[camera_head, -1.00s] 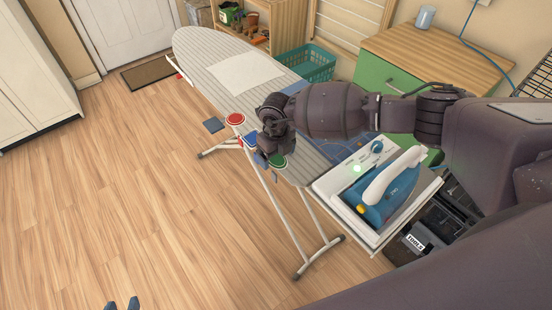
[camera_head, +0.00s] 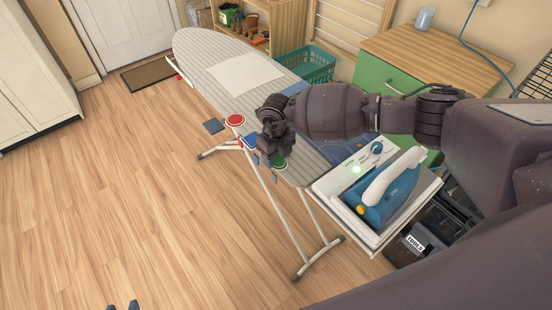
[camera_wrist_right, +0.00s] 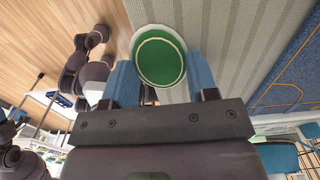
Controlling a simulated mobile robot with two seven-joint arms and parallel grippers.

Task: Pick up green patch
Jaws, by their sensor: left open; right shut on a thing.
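The green patch (camera_head: 279,162) is a round disc with a pale ring, at the near edge of the ironing board (camera_head: 205,45). In the right wrist view the green patch (camera_wrist_right: 161,62) sits between the two blue fingers of my right gripper (camera_wrist_right: 160,80), which is shut on it. In the head view my right gripper (camera_head: 272,148) is at the board's left edge, partly hidden by its own wrist. My left gripper (camera_head: 122,305) shows only its fingertips at the bottom edge, apart and empty, over the floor.
A red patch (camera_head: 235,120) and a blue patch (camera_head: 250,140) are at the board's edge beside my right gripper. A pale cloth (camera_head: 245,73) lies on the board. A blue iron (camera_head: 387,195) stands on the white rest at the near end. The floor on the left is clear.

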